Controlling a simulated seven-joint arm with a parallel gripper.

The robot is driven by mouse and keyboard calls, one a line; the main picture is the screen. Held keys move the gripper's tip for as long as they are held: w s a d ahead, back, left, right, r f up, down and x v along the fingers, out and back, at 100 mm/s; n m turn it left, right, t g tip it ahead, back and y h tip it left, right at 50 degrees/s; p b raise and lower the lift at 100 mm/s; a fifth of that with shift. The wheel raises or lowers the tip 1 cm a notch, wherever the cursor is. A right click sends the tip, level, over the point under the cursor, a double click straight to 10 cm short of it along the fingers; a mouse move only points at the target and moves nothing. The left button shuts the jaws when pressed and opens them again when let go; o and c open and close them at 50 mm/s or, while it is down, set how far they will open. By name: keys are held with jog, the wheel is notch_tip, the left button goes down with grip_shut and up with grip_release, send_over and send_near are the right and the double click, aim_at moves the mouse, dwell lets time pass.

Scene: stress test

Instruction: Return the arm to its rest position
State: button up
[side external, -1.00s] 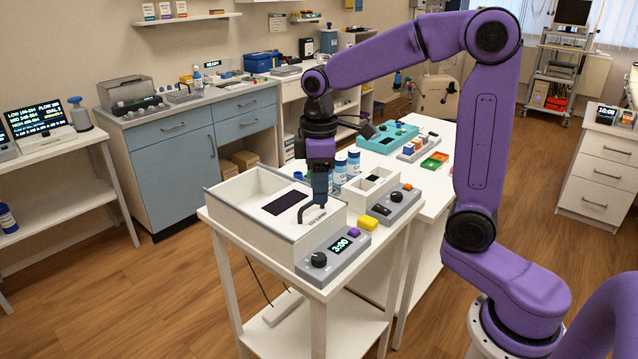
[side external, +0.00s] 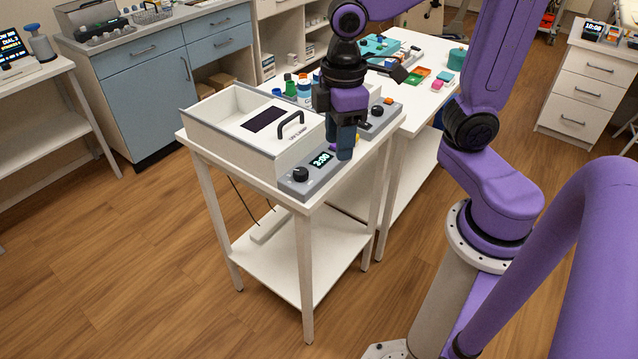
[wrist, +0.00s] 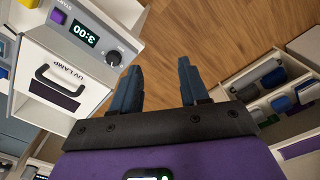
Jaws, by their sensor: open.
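My gripper (side external: 338,146) points down near the timer unit in the side view, its dark fingers covering that unit's far end. In the wrist view my gripper (wrist: 160,88) shows two parted fingers with nothing between them and floor beyond. The white UV lamp box (side external: 223,146) stands on the small white table (side external: 305,212), its dark handle (side external: 291,125) free of the fingers. The box also shows in the wrist view (wrist: 44,58), left of the fingers. The grey timer unit (side external: 297,189) reads 3:00 and has a black knob (side external: 300,174).
A second grey unit (side external: 380,118) sits behind my gripper. A longer white table (side external: 415,118) beyond it holds bottles, coloured trays and a teal case (side external: 381,47). A blue cabinet (side external: 150,95) stands at the left. The wooden floor (side external: 130,270) in front is clear.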

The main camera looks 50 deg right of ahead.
jog(key=s+d+f+n, duration=0.1)
jog(key=s+f, duration=0.1)
jog(key=s, duration=1)
jog(key=shift+d+f+n, duration=0.3)
jog(key=shift+d+n, duration=0.1)
dwell(1.1)
